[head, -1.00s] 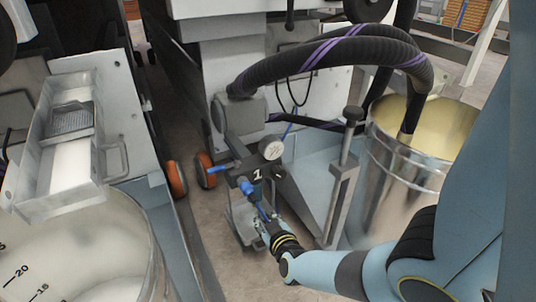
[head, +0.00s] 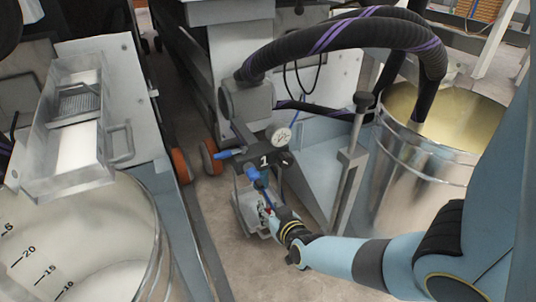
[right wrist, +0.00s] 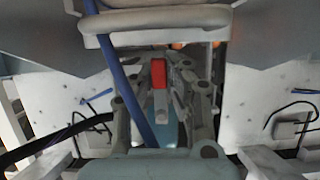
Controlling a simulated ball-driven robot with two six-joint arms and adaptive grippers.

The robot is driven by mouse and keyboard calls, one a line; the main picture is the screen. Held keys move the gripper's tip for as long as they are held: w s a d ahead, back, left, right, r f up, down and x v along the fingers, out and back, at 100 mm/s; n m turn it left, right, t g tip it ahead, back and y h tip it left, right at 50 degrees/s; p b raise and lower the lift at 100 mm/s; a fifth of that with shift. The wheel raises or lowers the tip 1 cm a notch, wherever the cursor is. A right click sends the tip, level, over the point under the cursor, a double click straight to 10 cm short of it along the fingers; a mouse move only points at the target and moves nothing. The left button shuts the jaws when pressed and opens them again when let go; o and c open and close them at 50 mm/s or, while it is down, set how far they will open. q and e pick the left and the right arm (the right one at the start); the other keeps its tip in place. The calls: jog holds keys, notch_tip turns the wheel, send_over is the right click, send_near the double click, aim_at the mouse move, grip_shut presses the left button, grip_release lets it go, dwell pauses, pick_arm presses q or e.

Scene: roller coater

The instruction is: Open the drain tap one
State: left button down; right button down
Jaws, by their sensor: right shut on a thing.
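The pump unit marked with a white "1" (head: 265,161) stands in the middle of the head view, with a round gauge and blue handles at its top. My right gripper (head: 268,211) is low in front of it, just below the lower blue handle (head: 252,174). In the right wrist view, a red tap handle (right wrist: 159,72) with a grey stem sits between the fingers of my right gripper (right wrist: 165,88), which is shut on it. The rest of the tap is mostly hidden by the gripper. My left gripper is not in view.
A blue hose (right wrist: 125,75) runs close beside the fingers. A metal bucket (head: 425,165) with a thick black hose stands at the right. A grey upright post (head: 350,165) stands near my right arm.

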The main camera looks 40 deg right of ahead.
jog(key=shift+s+a+f, duration=0.1)
jog(key=shift+s+f, duration=0.05)
jog(key=shift+s, duration=0.05)
jog(key=c, duration=1.3)
grip_release()
jog(key=shift+w, duration=0.1)
jog(key=v, duration=1.2)
